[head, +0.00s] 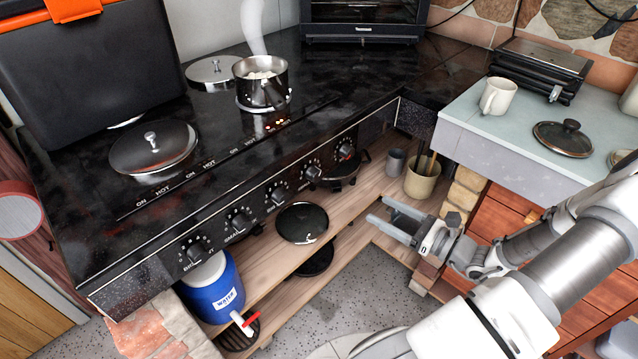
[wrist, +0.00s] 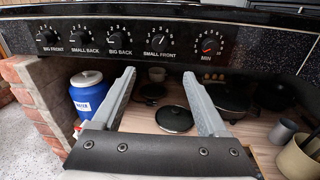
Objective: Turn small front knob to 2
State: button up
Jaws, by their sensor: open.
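The small front knob (head: 313,172) is a dark round knob, fourth from the left on the black stove's front panel. In the wrist view the small front knob (wrist: 160,41) sits above its "SMALL FRONT" label, with white numbers around it. Its exact setting is too small to read. My gripper (head: 380,212) is open and empty, in front of the panel and apart from it. In the wrist view the fingertips of my gripper (wrist: 158,75) lie below the knob, one to each side of it.
Neighbouring are the big back knob (wrist: 117,40) and the red-marked MIN knob (wrist: 208,45). A steel pot (head: 262,85) and a lidded pan (head: 153,150) stand on the stove top. Below are a wooden shelf with pans and a blue water jug (head: 212,285). A grey counter (head: 540,130) stands right.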

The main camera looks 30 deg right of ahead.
aim_at(319, 176)
jog(key=b+x, duration=0.2)
jog(key=x, duration=1.5)
jog(key=shift+a+b, duration=0.15)
jog(key=shift+b, duration=0.2)
grip_shut()
